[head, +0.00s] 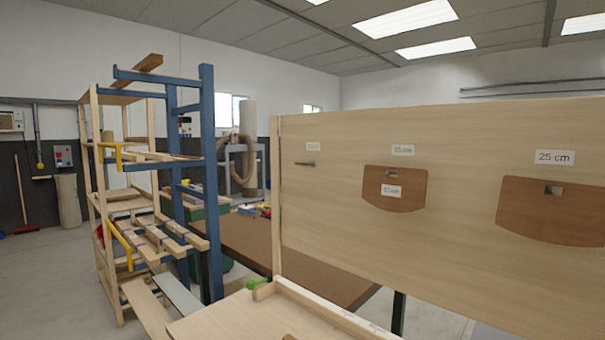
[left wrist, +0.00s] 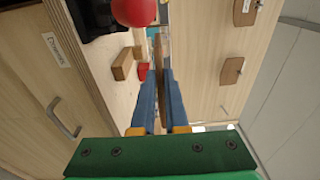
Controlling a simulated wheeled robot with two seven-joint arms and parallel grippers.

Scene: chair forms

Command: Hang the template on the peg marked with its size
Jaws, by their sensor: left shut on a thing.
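A pale wooden board (head: 460,135) carries a row of pegs with white size labels. A bare peg (head: 306,163) sticks out at the left under a label (head: 312,146) too faint to read. A brown template (head: 408,205) hangs under a label (head: 403,150) that looks like 15 cm and bears a label itself. Another brown template (head: 574,225) hangs under the 25 cm label (head: 554,157). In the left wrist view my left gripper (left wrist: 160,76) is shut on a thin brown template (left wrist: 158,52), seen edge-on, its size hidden. My right gripper is out of view.
In the left wrist view a red ball (left wrist: 134,10) and wood blocks (left wrist: 124,64) lie left of the fingers, near a drawer handle (left wrist: 64,118). A blue and wood rack (head: 208,180) stands left of the board. A brown table (head: 270,252) is behind it.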

